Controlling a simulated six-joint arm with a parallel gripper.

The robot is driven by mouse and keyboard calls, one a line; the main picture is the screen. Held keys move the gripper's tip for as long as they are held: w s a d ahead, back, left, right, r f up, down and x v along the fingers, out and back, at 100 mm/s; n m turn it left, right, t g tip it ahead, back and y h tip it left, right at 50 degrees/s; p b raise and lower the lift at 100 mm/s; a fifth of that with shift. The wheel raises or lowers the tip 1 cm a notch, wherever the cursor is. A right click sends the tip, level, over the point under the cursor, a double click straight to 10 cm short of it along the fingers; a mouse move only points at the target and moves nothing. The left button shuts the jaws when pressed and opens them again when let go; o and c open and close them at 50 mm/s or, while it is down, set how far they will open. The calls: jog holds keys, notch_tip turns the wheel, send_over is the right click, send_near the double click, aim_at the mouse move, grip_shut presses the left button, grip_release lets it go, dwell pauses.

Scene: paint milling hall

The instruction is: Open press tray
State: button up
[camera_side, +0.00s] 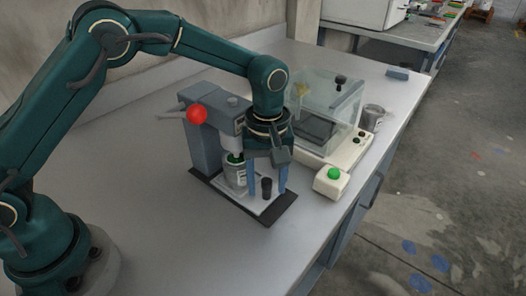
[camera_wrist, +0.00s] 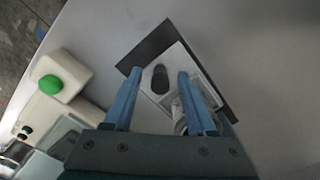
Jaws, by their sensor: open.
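The grey press (camera_side: 203,135) with a red ball knob stands on a dark base plate. Its pale tray (camera_side: 248,205) lies low on that base and also shows in the wrist view (camera_wrist: 178,58). A dark upright knob (camera_side: 267,187) stands at the tray's front end. A grey can (camera_side: 235,176) with green on top sits under the press head. My gripper (camera_wrist: 160,73) points down over the tray, open. Its two blue fingers stand on either side of the dark knob (camera_wrist: 159,80), with visible gaps in the wrist view.
A clear-covered machine (camera_side: 325,115) stands behind to the right. A cream box with a green button (camera_side: 332,182) is close to the right of my gripper. A metal cup (camera_side: 373,117) stands near the bench's right edge. The bench front (camera_side: 215,245) is clear.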

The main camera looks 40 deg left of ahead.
jog(key=shift+f, duration=0.1)
grip_shut()
dwell(1.4)
